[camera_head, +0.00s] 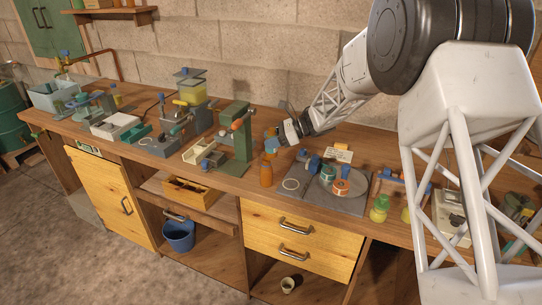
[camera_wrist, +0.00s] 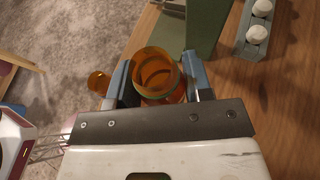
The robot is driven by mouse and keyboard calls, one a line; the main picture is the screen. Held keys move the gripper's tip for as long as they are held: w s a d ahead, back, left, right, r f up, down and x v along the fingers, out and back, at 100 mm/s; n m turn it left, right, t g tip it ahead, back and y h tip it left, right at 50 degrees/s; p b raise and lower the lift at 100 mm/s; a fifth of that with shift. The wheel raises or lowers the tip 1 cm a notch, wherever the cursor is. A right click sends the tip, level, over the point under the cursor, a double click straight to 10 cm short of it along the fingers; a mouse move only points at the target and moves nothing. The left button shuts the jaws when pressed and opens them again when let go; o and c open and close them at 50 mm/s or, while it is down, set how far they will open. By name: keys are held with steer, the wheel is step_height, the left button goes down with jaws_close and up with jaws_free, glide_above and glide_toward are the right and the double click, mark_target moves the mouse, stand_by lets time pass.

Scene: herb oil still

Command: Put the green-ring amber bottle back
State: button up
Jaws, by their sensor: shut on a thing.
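My gripper (camera_wrist: 158,80) is shut on an amber bottle (camera_wrist: 156,58) with an open round top, held between its two blue fingers in the wrist view. In the head view my gripper (camera_head: 273,145) is above the bench, just right of a green stand (camera_head: 238,135). The held bottle is small and hard to make out there. An amber bottle shape (camera_head: 266,174) stands upright just below my gripper near the bench's front edge. A smaller amber round thing (camera_wrist: 98,82) shows left of the fingers in the wrist view.
The green stand (camera_wrist: 206,28) is close beyond the fingers in the wrist view. A grey holder with white round pieces (camera_wrist: 257,34) lies to its right.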

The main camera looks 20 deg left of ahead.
mark_target(271, 153)
steer(key=shift+f, duration=1.15)
steer(key=shift+f, duration=1.85)
steer(key=shift+f, duration=0.15)
steer(key=o, duration=1.1)
steer(key=shift+c, duration=0.2)
steer(key=v, duration=1.2)
steer(key=shift+r, duration=0.2)
